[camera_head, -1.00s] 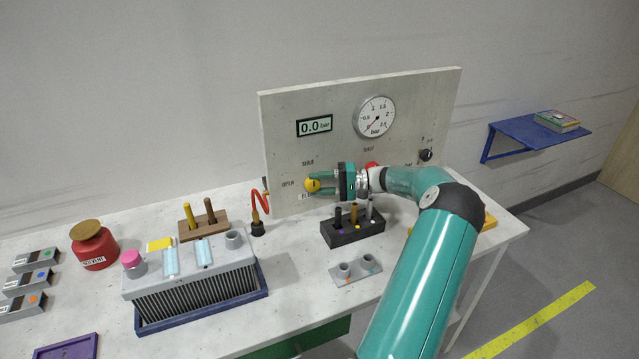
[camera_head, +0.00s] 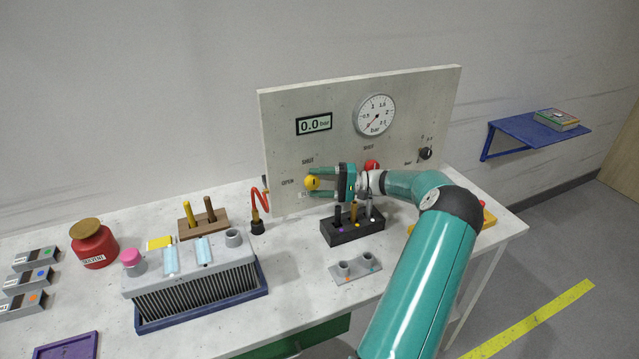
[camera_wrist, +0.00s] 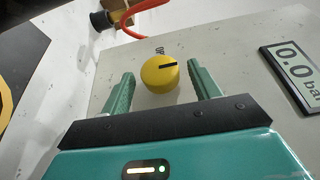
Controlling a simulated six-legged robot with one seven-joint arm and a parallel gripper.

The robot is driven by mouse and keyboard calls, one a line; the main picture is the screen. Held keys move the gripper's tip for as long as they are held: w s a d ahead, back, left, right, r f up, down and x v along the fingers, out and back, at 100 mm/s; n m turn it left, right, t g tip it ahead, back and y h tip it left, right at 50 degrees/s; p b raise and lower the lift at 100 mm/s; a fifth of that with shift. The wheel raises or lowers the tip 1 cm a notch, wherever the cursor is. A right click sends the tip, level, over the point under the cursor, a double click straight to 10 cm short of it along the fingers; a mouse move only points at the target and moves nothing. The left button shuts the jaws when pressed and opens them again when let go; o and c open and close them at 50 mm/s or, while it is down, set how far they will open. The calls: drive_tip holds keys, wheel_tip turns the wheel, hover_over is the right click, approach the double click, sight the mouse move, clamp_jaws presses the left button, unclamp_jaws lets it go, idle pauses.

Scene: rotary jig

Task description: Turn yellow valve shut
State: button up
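The yellow valve knob (camera_head: 312,183) is on the lower left of the upright grey panel (camera_head: 283,120), with an OPEN label to its left and a SHUT label above. In the wrist view the round knob (camera_wrist: 160,76) carries a black mark that points right, to the display's side. Part of the OPEN label shows above it there. My gripper (camera_head: 320,183) reaches in from the right with its teal fingers apart. In the wrist view my gripper (camera_wrist: 160,88) has a finger on each side of the knob, with a visible gap on both sides.
A display (camera_head: 314,125) reading 0.0 bar and a round gauge (camera_head: 375,116) are above. A red knob (camera_head: 371,165) is behind my wrist; a black knob (camera_head: 426,154) is further right. A red hose (camera_head: 258,202) stands left. A black tool block (camera_head: 341,232) sits below my gripper.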

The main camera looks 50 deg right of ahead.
drive_tip(key=shift+s+d, duration=0.1)
drive_tip(key=v, duration=1.3)
drive_tip(key=shift+s, duration=0.25)
drive_tip(key=shift+s+d+r, duration=0.1)
drive_tip(key=shift+d, duration=0.15)
